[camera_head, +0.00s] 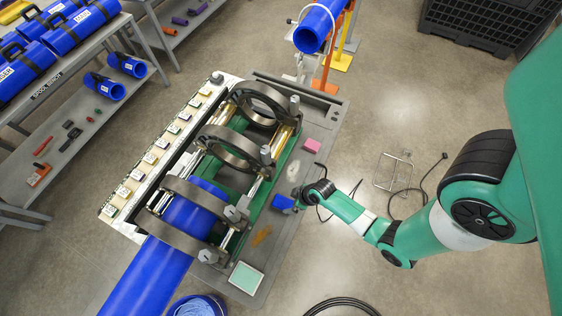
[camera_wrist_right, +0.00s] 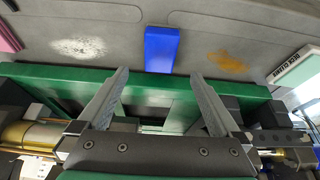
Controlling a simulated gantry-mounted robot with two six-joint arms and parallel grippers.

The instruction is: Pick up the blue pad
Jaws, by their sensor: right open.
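The blue pad (camera_head: 283,202) lies on the grey deck of the cart, beside the green machine bed. In the right wrist view the blue pad (camera_wrist_right: 161,48) lies centred ahead of my right gripper (camera_wrist_right: 160,75). The two fingers are wide apart with nothing between them, and their tips appear to either side of the pad's near end. In the head view my right gripper (camera_head: 299,201) is close at the pad's right side; whether it touches cannot be told. My left gripper is not in view.
A pink block (camera_head: 312,145) lies farther up the deck, and a pale green framed pad (camera_head: 246,278) lies near its front corner. An orange-brown patch (camera_head: 261,235) is nearby. The clamp rings (camera_head: 232,147) stand left of the blue pad, holding a blue pipe (camera_head: 150,277).

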